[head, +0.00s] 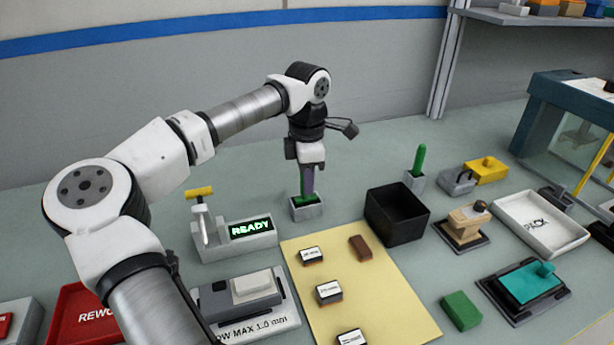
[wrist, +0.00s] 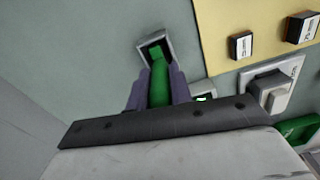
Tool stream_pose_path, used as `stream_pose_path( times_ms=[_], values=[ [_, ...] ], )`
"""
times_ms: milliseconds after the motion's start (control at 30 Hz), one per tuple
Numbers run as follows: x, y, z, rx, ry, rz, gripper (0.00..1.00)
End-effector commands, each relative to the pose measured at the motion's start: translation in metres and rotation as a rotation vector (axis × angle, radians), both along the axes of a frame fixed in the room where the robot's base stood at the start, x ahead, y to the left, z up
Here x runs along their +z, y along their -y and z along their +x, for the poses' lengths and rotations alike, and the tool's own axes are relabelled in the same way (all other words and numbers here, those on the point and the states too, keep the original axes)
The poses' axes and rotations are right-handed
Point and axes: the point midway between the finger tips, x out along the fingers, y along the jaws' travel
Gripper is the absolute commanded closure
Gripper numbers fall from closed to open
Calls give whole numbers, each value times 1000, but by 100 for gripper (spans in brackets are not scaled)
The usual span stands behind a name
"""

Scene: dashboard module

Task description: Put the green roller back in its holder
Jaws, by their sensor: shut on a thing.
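My gripper (head: 308,190) is shut on the green roller (wrist: 159,85), which stands roughly upright between the fingers. The small grey square holder (head: 307,212) is directly beneath. In the wrist view the roller's far end lies within the outline of the holder's opening (wrist: 167,38). How deep it sits, and whether it touches the holder's floor, is hidden.
A black open box (head: 397,215) stands to the right of the holder. Behind it, another green upright tool (head: 419,160) stands in a grey holder (head: 413,181). A fixture with a lit READY display (head: 250,228) is at left. A yellow mat (head: 375,285) with small blocks lies in front.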

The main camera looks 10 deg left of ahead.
Motion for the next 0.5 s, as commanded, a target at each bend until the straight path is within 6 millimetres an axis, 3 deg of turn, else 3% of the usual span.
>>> stream_pose_path(
  times_ms=[133,167,333,500],
  values=[
    [-5,0,0,0,0,0,100],
    [-3,0,0,0,0,0,75],
    [-3,0,0,0,0,0,53],
    [-3,0,0,0,0,0,53]
  ],
)
